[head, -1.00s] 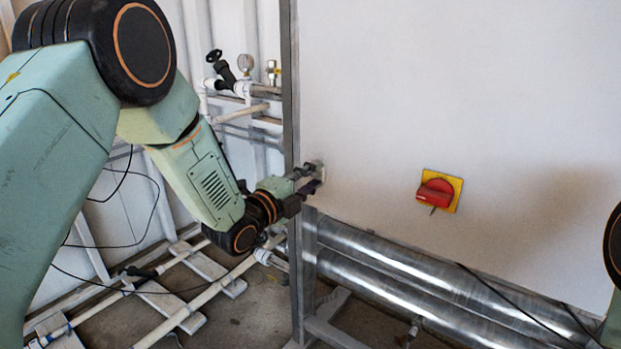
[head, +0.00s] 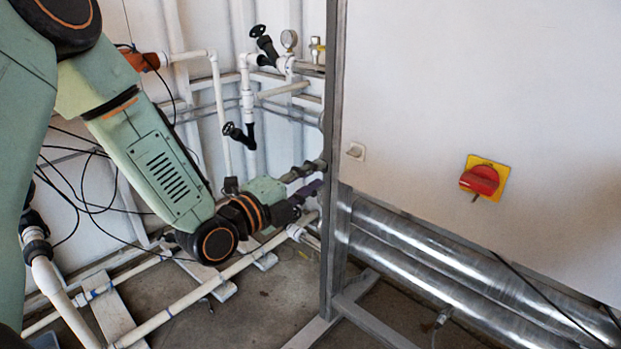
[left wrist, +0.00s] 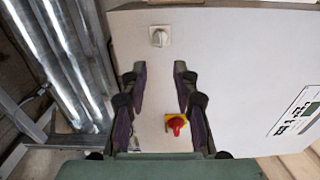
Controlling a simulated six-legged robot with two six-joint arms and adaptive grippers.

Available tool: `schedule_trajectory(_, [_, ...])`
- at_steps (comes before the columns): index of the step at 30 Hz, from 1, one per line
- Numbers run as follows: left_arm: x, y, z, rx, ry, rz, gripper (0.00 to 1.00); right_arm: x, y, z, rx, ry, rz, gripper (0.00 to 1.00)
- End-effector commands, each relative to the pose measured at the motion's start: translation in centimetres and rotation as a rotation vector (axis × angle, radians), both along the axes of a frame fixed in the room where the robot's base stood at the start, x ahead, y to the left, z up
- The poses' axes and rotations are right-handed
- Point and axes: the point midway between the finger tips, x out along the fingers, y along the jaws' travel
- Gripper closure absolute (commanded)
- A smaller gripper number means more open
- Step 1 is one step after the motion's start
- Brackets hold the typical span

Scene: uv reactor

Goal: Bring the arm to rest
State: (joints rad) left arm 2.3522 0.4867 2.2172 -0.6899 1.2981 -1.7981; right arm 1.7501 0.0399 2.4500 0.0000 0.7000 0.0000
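My left arm reaches in from the left of the head view. Its gripper (head: 312,178) is beside the left edge of the white cabinet (head: 420,80), apart from the small pale knob (head: 356,151) on the panel. In the left wrist view the two dark fingers of the left gripper (left wrist: 160,72) are spread with nothing between them but the panel behind. There the pale knob (left wrist: 158,37) lies beyond the fingertips, and the red switch (left wrist: 176,124) shows between the fingers lower down. My right gripper is in neither view.
The red switch on its yellow plate (head: 482,178) is on the cabinet front. A grey metal post (head: 334,200) stands at the cabinet's left edge. Shiny metal tubes (head: 440,270) run below the cabinet. White pipes with black valve handles (head: 265,42) and loose cables surround my left arm.

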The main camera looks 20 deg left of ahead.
Motion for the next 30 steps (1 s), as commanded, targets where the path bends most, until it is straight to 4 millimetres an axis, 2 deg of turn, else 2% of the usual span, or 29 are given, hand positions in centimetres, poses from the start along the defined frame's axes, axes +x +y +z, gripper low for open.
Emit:
schedule_trajectory(19, [-0.3,0.1,0.0,-0.031,0.012,-0.001,0.71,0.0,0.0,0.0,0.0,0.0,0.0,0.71])
schedule_trajectory(23, [-0.3,0.2,-0.8,-0.181,0.107,0.011,0.71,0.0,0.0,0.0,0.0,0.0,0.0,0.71])
schedule_trajectory(28, [-0.8,0.9,-3.9,-0.51,0.352,0.106,0.71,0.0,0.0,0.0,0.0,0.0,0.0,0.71])
schedule_trajectory(30, [-1.6,0.9,-6.0,-0.642,0.468,0.165,0.71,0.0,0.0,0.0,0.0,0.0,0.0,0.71])
